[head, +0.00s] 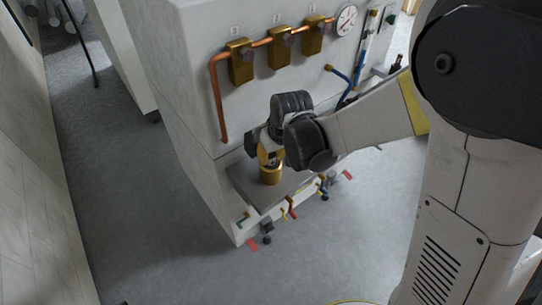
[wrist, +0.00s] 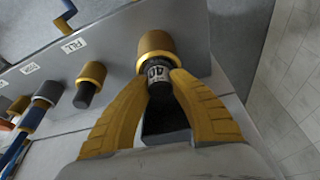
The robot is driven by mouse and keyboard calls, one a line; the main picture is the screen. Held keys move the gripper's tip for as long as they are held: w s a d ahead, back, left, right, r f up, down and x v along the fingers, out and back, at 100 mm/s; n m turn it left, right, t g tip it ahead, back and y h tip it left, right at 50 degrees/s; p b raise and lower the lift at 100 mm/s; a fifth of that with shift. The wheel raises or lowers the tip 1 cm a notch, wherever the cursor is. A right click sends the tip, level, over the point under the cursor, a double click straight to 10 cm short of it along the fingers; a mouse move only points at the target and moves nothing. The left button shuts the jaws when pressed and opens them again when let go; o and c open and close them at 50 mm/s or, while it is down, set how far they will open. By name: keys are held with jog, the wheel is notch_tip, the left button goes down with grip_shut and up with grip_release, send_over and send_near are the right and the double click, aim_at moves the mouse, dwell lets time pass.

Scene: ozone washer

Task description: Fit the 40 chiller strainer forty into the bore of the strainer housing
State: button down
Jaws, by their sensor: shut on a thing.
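The 40 chiller strainer is a dark cylinder (wrist: 161,88) with a white label reading 40, seen in the wrist view. My gripper (wrist: 160,82) has its yellow fingers shut on it from both sides. The strainer housing is a brass cylinder (wrist: 157,45) just beyond the fingertips, in line with the strainer. The strainer's far end meets the housing's near end; how far it is inside the bore is hidden. In the head view the housing (head: 270,174) stands on the grey shelf directly below my gripper (head: 267,157), and the strainer is too small to make out.
In the wrist view, a brass collar with a dark plug (wrist: 91,84) sits beside the housing, near a FILL label (wrist: 73,46). In the head view, brass valves (head: 241,62), copper pipe (head: 214,95) and a gauge (head: 346,20) stand behind the shelf (head: 250,188). Open floor lies left.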

jog(key=c, duration=1.2)
grip_release()
jog(key=shift+f, duration=0.15)
jog(key=shift+c, duration=0.2)
jog(key=p+v, duration=0.5)
jog(key=v, duration=0.7)
jog(key=s+d+r+m+t, duration=0.1)
jog(key=s+d+r+m, duration=0.1)
jog(key=s+d+r, duration=0.2)
jog(key=s+d+r+m+t+h, duration=0.1)
jog(key=s+d+r, duration=0.4)
jog(key=s+d, duration=0.5)
jog(key=shift+m+t+h, duration=0.3)
jog(key=shift+m+t, duration=0.5)
jog(key=shift+m, duration=0.2)
jog(key=shift+f, duration=0.2)
